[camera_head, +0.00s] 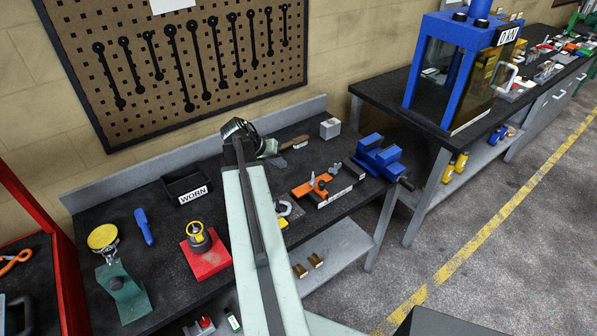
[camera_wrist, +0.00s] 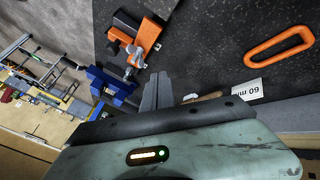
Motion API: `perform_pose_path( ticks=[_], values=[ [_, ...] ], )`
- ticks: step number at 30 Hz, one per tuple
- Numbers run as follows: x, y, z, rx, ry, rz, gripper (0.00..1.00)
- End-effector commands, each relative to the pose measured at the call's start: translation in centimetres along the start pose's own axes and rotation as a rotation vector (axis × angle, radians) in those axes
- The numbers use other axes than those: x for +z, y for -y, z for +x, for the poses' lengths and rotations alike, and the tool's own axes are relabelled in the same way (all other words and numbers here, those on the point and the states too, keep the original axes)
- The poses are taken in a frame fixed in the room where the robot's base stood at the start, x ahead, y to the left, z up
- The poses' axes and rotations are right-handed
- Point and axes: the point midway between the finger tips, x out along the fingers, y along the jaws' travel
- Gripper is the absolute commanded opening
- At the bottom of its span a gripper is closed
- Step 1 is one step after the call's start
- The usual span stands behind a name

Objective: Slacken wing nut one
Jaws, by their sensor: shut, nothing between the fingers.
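An orange clamp fixture (camera_head: 318,188) sits on the dark bench, with small grey wing-shaped parts standing on it, one of them (camera_head: 311,177) near its middle. In the wrist view the orange fixture (camera_wrist: 148,40) is at the top centre, with a grey metal wing-shaped part (camera_wrist: 133,56) at its lower left. I cannot read which wing nut is number one. My gripper (camera_wrist: 158,78) is shut and empty, its grey fingers just below the fixture in the picture and apart from it. In the head view my gripper (camera_head: 238,128) is above the bench's back, left of the fixture.
A blue vise (camera_head: 378,157) stands right of the fixture. A wood-handled tool (camera_head: 294,143) and a pale block (camera_head: 330,128) lie behind it. A "WORN" bin (camera_head: 187,187) and a red block (camera_head: 205,255) are at left. An orange loop (camera_wrist: 280,50) shows in the wrist view.

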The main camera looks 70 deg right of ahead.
Motion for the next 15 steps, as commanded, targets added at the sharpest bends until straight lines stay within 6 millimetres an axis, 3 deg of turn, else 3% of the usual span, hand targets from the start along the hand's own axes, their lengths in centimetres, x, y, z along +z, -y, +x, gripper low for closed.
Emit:
perform_pose_path(
  ticks=[5, 15],
  values=[
    [0.1, -0.3, 1.1, 0.004, 0.003, 0.007, 0.0],
    [0.2, -0.5, 8.7, 0.007, 0.007, 0.013, 0.0]
  ],
)
